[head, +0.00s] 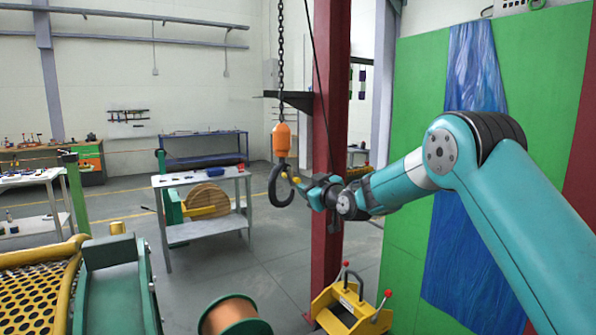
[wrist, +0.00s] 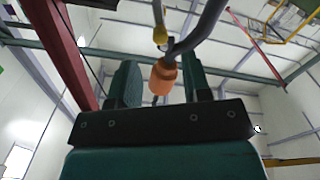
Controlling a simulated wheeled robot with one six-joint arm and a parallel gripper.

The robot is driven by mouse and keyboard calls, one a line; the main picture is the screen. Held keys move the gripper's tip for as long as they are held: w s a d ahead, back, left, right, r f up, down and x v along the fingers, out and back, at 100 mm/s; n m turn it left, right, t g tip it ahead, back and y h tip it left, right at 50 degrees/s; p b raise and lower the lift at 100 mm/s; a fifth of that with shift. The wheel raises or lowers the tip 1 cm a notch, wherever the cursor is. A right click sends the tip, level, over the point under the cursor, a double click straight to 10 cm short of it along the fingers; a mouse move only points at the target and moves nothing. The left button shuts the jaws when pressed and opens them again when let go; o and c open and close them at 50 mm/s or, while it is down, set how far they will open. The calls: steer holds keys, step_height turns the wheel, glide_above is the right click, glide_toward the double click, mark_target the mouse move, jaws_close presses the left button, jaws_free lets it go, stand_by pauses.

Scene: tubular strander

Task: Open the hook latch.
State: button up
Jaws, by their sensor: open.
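A dark crane hook (head: 281,190) hangs from a chain below an orange block (head: 282,139). A small yellow-ended latch (head: 295,180) shows at the hook's mouth. My gripper (head: 306,187) is just right of the hook, pointing at its mouth. In the wrist view the open jaws (wrist: 160,64) have a clear gap. The grey hook (wrist: 208,22), the latch with its yellow end (wrist: 160,36) and the orange block (wrist: 163,78) show beyond and between the fingers. Whether any finger touches the latch cannot be told.
A dark red column (head: 331,120) stands close behind my gripper. A yellow unit with red-knobbed levers (head: 350,308) stands on the floor below. A grey table (head: 203,178) stands to the left, and a copper-coloured spool (head: 230,312) is at the bottom. Green panels (head: 410,150) stand at right.

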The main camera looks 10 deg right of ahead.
mark_target(299, 181)
steer(key=p+x, duration=0.3)
steer(key=x, duration=0.4)
steer(key=shift+f, duration=0.1)
jaws_close()
